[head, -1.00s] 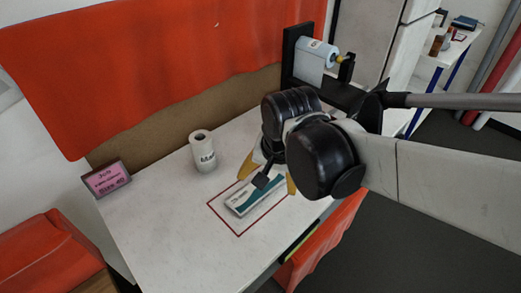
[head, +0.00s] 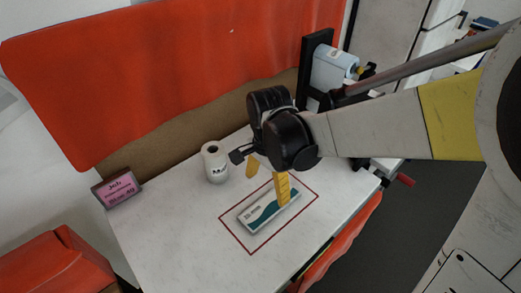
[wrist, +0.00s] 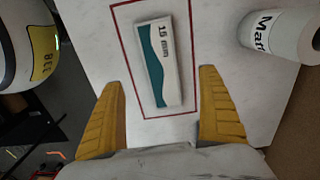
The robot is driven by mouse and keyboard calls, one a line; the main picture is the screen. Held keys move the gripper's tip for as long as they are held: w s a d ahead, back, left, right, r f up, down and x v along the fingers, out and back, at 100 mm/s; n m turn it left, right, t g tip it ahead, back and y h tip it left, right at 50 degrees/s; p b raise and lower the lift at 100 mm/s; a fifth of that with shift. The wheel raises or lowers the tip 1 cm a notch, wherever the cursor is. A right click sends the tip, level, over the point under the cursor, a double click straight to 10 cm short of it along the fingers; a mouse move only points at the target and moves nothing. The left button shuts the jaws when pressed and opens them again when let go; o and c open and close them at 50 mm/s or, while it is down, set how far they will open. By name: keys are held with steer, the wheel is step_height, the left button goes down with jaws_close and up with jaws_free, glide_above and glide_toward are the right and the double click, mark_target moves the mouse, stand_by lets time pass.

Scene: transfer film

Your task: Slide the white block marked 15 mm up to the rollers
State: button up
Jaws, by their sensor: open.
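The white block marked 15 mm (wrist: 158,62), with a teal band, lies flat inside a red outline on the white table; it also shows in the head view (head: 258,213). My gripper (wrist: 163,92) is open, its yellow fingers spread to either side of the block's near end in the wrist view. In the head view my gripper (head: 266,185) hangs above the block's far right part, one finger overlapping it. I cannot tell whether the fingers touch the block. The roller unit (head: 334,66), a pale blue roll on a black frame, stands at the table's back right, partly behind my arm.
A white labelled roll (head: 215,163) stands upright left of the block; it also shows in the wrist view (wrist: 283,32). A pink sign (head: 118,189) stands at the left edge. An orange curtain (head: 180,75) hangs behind. The table's left front is clear.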

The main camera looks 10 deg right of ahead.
mark_target(266, 207)
step_height(266, 207, down, 10)
steer(key=b, duration=0.4)
steer(key=shift+f, duration=0.25)
steer(key=shift+w, duration=0.1)
steer(key=c, duration=1.3)
